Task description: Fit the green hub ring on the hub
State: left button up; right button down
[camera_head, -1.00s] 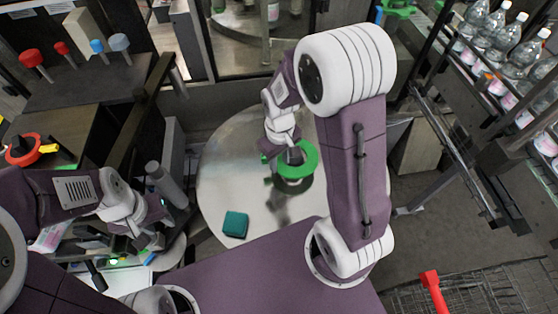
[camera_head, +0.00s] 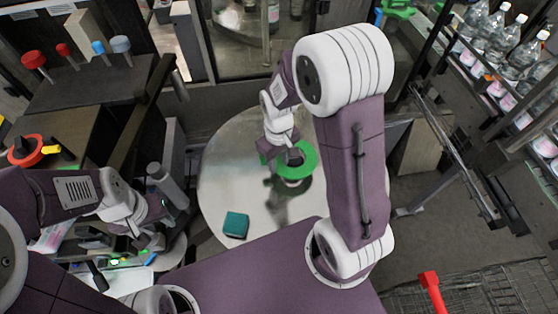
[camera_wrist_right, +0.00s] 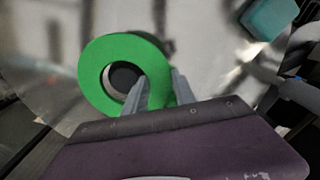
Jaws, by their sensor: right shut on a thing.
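The green hub ring (camera_head: 309,164) is over the round metal table (camera_head: 225,180) in the head view. My right gripper (camera_head: 283,155) is shut on one side of its rim. In the right wrist view the ring (camera_wrist_right: 97,62) lies between the fingers of the right gripper (camera_wrist_right: 160,92). A dark round hub (camera_wrist_right: 123,77) shows through the ring's hole, a little off centre. I cannot tell whether the ring rests on the hub or hovers above it. My left gripper (camera_head: 138,243) is at the left, away from the ring; its fingers are unclear.
A teal block (camera_head: 236,225) lies on the table's front left; it also shows in the right wrist view (camera_wrist_right: 270,17). A grey bottle (camera_head: 168,187) stands left of the table. Bottles (camera_head: 494,40) line a conveyor at the upper right.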

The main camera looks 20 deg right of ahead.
jog(key=shift+f+b, duration=0.4)
jog(key=shift+f, duration=0.1)
jog(key=shift+r, duration=0.1)
jog(key=shift+r, duration=0.1)
jog(key=shift+s+d+r+p, duration=0.1)
jog(key=shift+s+r+p, duration=0.1)
jog(key=shift+p, duration=0.2)
jog(key=c, duration=0.9)
grip_release()
